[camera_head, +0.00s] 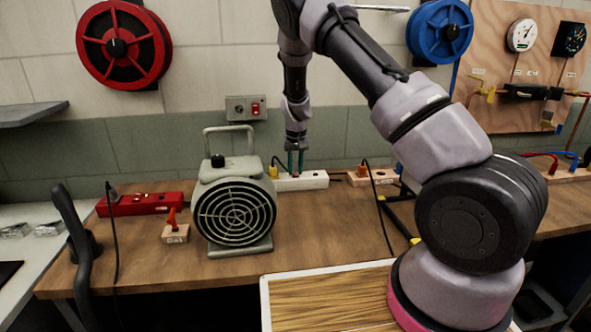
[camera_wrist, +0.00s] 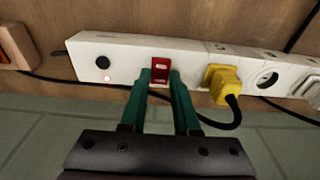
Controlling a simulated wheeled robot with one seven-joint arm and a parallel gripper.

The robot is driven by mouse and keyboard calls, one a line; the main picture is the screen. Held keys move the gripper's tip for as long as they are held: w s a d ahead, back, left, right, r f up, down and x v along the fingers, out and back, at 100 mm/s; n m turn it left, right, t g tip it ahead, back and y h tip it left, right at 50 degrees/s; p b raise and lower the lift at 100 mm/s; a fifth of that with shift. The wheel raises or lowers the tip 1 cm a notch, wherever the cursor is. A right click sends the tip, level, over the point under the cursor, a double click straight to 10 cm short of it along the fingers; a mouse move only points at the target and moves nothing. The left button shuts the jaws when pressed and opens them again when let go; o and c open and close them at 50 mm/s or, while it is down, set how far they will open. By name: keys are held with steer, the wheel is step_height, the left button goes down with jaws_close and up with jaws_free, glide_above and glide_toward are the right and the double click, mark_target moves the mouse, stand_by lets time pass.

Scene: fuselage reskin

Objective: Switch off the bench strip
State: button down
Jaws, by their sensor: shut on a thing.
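A white power strip (camera_head: 312,181) lies on the wooden bench near the wall, partly behind a grey-green fan heater. In the wrist view the strip (camera_wrist: 130,62) shows a red rocker switch (camera_wrist: 161,68), a black round button and a small glowing light by it. A yellow plug (camera_wrist: 222,82) sits in one of its sockets. My gripper (camera_head: 296,168) reaches down at the strip. In the wrist view its green fingertips (camera_wrist: 161,76) are shut on the red switch, one on each side. Which way the rocker is tipped I cannot tell.
The fan heater (camera_head: 235,205) stands left of the strip. A red power strip (camera_head: 145,205) lies farther left, near an orange-levered wooden block (camera_head: 175,233). Another wooden block (camera_head: 372,177) is at right. A wood-topped tray (camera_head: 325,300) is at the front. Black cables trail across the bench.

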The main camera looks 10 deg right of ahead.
mark_target(296, 176)
steer(key=c, duration=0.6)
jaws_free()
steer(key=shift+c, duration=0.2)
steer(key=shift+r, duration=0.15)
step_height(296, 176, up, 10)
steer(key=s, duration=0.1)
steer(key=shift+s+r, duration=0.2)
steer(key=shift+r, duration=0.05)
